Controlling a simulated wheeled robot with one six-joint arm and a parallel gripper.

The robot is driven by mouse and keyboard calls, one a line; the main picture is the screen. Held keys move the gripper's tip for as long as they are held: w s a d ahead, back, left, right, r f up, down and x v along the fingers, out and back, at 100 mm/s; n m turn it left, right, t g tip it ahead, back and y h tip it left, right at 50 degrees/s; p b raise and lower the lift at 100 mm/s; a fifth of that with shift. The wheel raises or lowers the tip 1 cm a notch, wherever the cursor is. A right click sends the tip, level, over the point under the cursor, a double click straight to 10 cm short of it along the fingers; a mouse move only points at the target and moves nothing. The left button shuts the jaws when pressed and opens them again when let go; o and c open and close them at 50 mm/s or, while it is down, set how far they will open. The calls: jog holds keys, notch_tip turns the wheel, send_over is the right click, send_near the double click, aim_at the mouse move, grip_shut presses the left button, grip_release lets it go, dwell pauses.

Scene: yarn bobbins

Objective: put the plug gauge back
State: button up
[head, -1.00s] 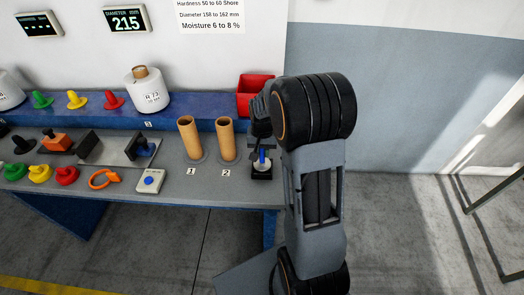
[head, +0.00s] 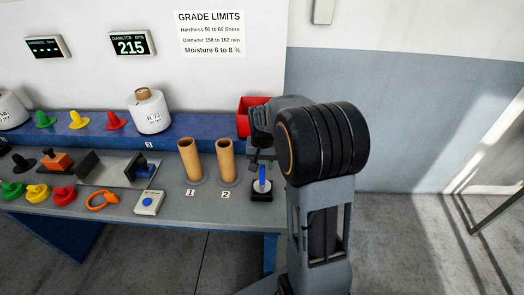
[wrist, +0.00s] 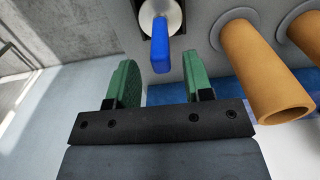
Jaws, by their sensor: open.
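The plug gauge (head: 262,181) has a blue handle and stands upright on a white round piece in a small black holder (head: 262,196) at the bench's right end. In the wrist view the blue handle (wrist: 160,48) points toward my gripper (wrist: 163,78), lined up with the gap between the green fingers. The fingers are open and empty, with the handle's end just beyond their tips and apart from them. In the head view my gripper (head: 258,158) is just above and behind the handle, partly hidden by my arm.
Two tan tubes (head: 189,160) stand left of the gauge, close to my gripper in the wrist view. A red bin (head: 247,117) is behind. A white box with a blue button (head: 148,203) and an orange ring gauge (head: 102,200) lie farther left. The floor to the right is clear.

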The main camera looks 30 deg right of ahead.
notch_tip(320, 180, up, 6)
jog(key=shift+r, duration=0.2)
jog(key=s+a+r+n+t, duration=0.1)
jog(key=s+a+n+t, duration=0.1)
jog(key=s, duration=0.6)
jog(key=s+a+r+n+t, duration=0.1)
jog(key=s+a+n+t, duration=0.1)
jog(key=s+a, duration=0.5)
jog(key=shift+s+a+n, duration=0.15)
jog(key=shift+s+n, duration=0.3)
jog(key=shift+n, duration=0.45)
